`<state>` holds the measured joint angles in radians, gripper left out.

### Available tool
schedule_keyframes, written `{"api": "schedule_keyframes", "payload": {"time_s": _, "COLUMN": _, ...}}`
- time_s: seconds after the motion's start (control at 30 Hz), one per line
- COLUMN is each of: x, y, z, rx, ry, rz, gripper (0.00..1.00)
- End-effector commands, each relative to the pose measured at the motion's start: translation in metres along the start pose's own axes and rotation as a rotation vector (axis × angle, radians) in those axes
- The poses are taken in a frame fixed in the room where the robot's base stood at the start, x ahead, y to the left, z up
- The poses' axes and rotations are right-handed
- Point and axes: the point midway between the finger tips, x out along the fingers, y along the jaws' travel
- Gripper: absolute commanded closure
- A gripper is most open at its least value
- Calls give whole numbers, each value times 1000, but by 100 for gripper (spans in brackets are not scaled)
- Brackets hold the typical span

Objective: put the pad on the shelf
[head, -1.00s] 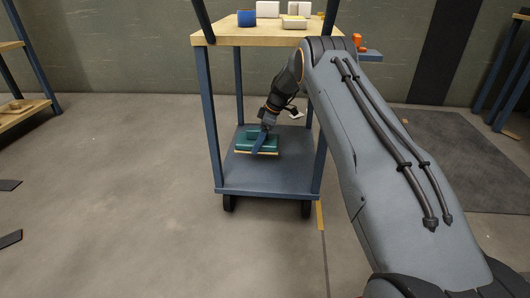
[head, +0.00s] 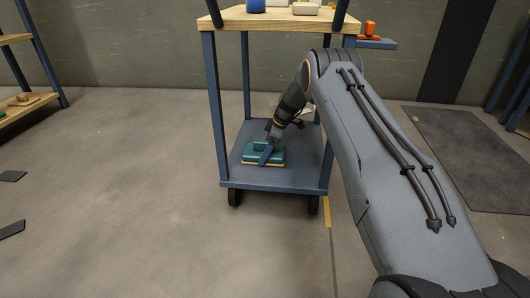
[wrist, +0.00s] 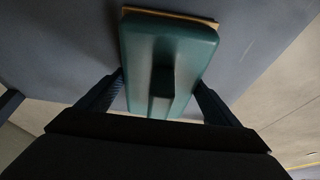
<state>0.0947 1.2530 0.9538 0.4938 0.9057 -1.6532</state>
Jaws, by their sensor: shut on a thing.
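The pad is a teal block with a raised grip and a tan base (head: 277,157), on the lower blue-grey shelf (head: 280,182) of a cart. In the wrist view the pad (wrist: 190,42) fills the upper middle, with its tan edge at the far end. My gripper (head: 264,153) reaches down between the cart posts and is shut on the pad; its fingers (wrist: 163,92) lie on either side of it. In the head view the pad looks to be at or just above the shelf surface; a small gap cannot be ruled out.
The cart's wooden top (head: 275,20) lies above my arm and carries several items. Blue posts (head: 213,105) stand at its corners. An orange object (head: 370,29) sits on a side ledge (head: 376,44). Another rack (head: 30,100) is at left. Floor to the left is mostly clear.

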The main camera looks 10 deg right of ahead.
Motion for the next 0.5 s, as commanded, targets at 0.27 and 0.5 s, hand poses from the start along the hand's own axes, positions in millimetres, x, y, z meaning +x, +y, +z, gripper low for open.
{"api": "schedule_keyframes", "payload": {"time_s": 0.27, "x": 3, "y": 0, "z": 1, "rx": 0, "ry": 0, "rz": -1, "gripper": 0}}
{"api": "schedule_keyframes", "payload": {"time_s": 0.5, "x": 0, "y": 0, "z": 0, "rx": 0, "ry": 0, "rz": 0, "gripper": 0}}
